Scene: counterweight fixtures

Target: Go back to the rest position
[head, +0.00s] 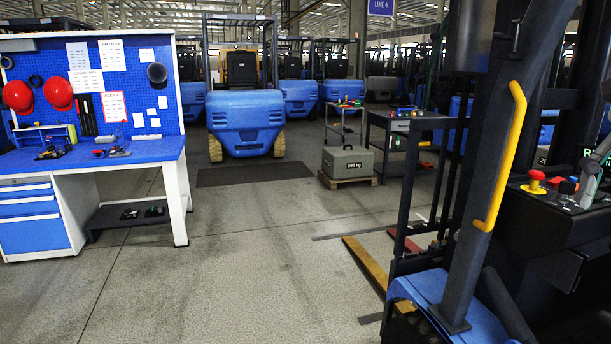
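Neither of my grippers shows in the head view. The task names no object. The view looks across a workshop floor. A workbench (95,158) with a blue top stands at the left. A blue and black forklift (425,290) fills the right side, with a yellow grab handle (505,150) on its dark post. A red button on a yellow base (535,182) sits on a dark console at the right edge.
A grey 500 kg counterweight block (347,162) rests on a wooden pallet (345,182) beyond. A dark cart (405,125) stands right of the block. The middle floor is clear.

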